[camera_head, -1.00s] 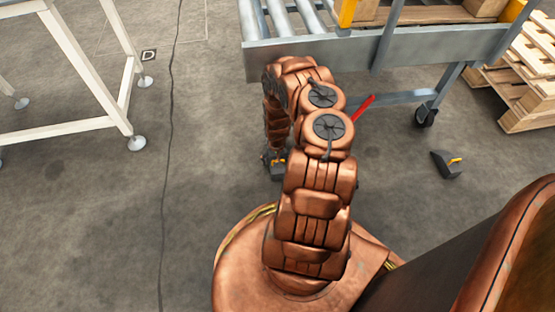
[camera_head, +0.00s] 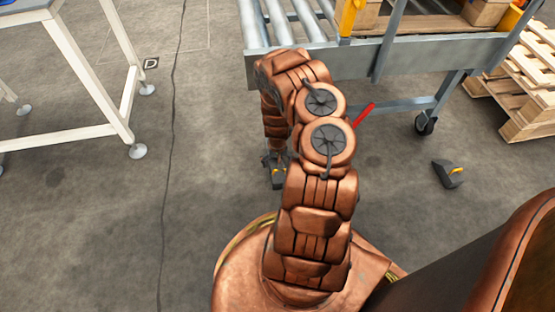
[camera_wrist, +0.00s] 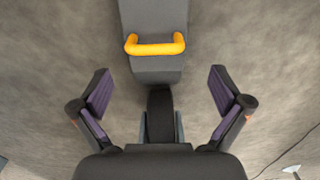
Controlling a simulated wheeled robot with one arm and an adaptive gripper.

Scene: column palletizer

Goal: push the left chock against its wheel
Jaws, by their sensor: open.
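The left chock, a dark grey block with a yellow handle, shows in the wrist view (camera_wrist: 158,68) at top centre, ahead of my gripper (camera_wrist: 160,92). My gripper is open, one purple-padded finger on each side, with nothing between the pads that I can see gripped. A dark upright shape with grey sides, apparently the left caster wheel (camera_wrist: 160,112), lies between the fingers, close to the chock's edge; I cannot tell whether they touch. In the head view my arm hides that wheel, and the left chock (camera_head: 277,172) shows only in part by my gripper.
A roller conveyor (camera_head: 420,55) stands ahead, its right caster (camera_head: 426,124) visible. The right chock (camera_head: 447,173) lies on the floor short of that caster. Pallets (camera_head: 530,85) stand far right. A white-legged table (camera_head: 100,85) is at left, and a cable (camera_head: 170,150) crosses the floor.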

